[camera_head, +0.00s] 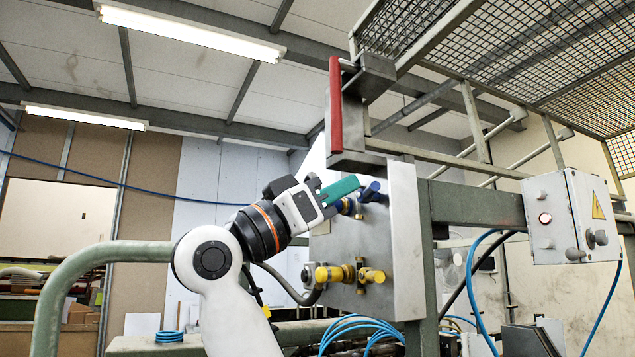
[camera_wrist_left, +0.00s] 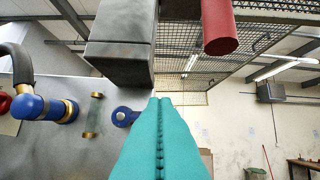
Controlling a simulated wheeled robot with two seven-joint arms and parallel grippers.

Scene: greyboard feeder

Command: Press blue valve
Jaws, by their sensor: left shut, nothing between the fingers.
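My left gripper (camera_head: 341,189) is shut and empty, with teal fingers pointing right toward the blue valve (camera_head: 372,192) on the grey metal panel (camera_head: 405,240). In the head view its tips lie close to the blue valve; I cannot tell whether they touch. In the left wrist view the shut fingers (camera_wrist_left: 160,130) show at the bottom middle, with a round blue valve part (camera_wrist_left: 122,116) just left of them. A larger blue fitting with a brass end (camera_wrist_left: 45,108) is farther left. My right gripper is not in view.
A yellow valve (camera_head: 345,274) sits lower on the panel. A red handle (camera_head: 336,105) and a grey metal block (camera_wrist_left: 122,40) are above the gripper. A control box (camera_head: 570,215) hangs at the right. A green rail (camera_head: 80,275) runs at the left.

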